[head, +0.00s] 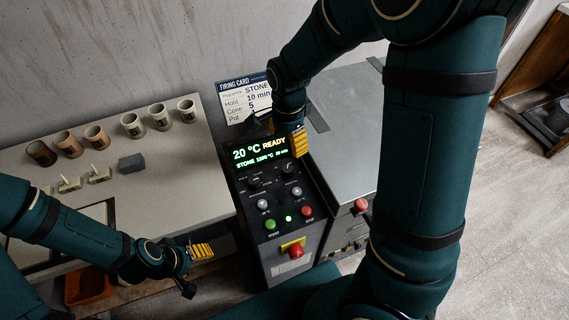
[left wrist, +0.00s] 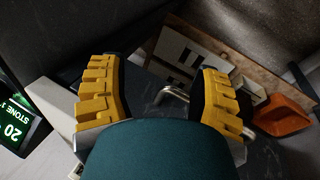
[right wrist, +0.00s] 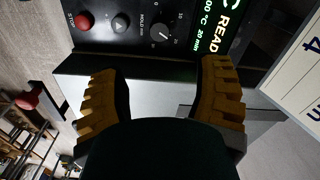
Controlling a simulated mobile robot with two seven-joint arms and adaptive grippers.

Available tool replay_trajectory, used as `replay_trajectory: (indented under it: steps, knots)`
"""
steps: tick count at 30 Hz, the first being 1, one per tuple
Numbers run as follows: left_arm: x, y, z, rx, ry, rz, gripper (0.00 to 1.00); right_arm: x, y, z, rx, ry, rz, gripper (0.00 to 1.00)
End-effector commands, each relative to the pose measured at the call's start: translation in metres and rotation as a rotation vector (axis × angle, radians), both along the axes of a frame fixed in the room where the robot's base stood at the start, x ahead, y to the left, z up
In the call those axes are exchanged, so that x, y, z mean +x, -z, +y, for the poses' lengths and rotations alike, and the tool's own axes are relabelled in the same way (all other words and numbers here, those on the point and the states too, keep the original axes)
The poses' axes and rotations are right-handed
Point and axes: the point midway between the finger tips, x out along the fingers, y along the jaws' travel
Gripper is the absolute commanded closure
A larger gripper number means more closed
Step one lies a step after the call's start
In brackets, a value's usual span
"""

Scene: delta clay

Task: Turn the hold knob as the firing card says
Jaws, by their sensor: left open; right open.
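The firing card (head: 245,101) stands behind the control box and reads STONE, Hold 10 min, Cone 5; its Pot line is partly covered. The box display (head: 260,150) reads 20 °C READY, STONE 1200 °C 20 min. The hold knob (head: 287,168) is at the panel's upper right; in the right wrist view the black knob (right wrist: 163,33) shows a white pointer beside the HOLD min label. My right gripper (head: 301,141) is open and empty by the display's right edge, apart from the knob. My left gripper (head: 201,250) is open and empty, left of the box.
The panel also has a green button (head: 270,225), a red button (head: 307,211) and a red emergency knob (head: 296,251) on a yellow plate. Several cups (head: 67,144) and a grey block (head: 131,163) stand on the left table. A grey metal top (head: 345,120) lies right of the box.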

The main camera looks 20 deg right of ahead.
Motion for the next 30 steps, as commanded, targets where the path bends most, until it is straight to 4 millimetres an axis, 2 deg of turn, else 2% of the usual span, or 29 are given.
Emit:
replay_trajectory:
  steps: [12,18,24,30]
  knots:
    - [0.005,0.028,0.001,0.003,-0.003,-0.013,0.37,-0.001,0.083,0.000,-0.001,-0.001,0.003,0.35]
    - [0.007,0.037,0.001,0.003,-0.005,-0.017,0.37,0.000,0.113,0.000,0.000,-0.002,0.002,0.35]
    - [0.008,0.040,0.001,0.004,-0.004,-0.019,0.37,0.000,0.125,0.000,0.000,-0.002,0.000,0.35]
    - [0.008,0.040,0.001,0.004,-0.004,-0.019,0.37,0.000,0.127,0.000,0.000,-0.002,-0.001,0.35]
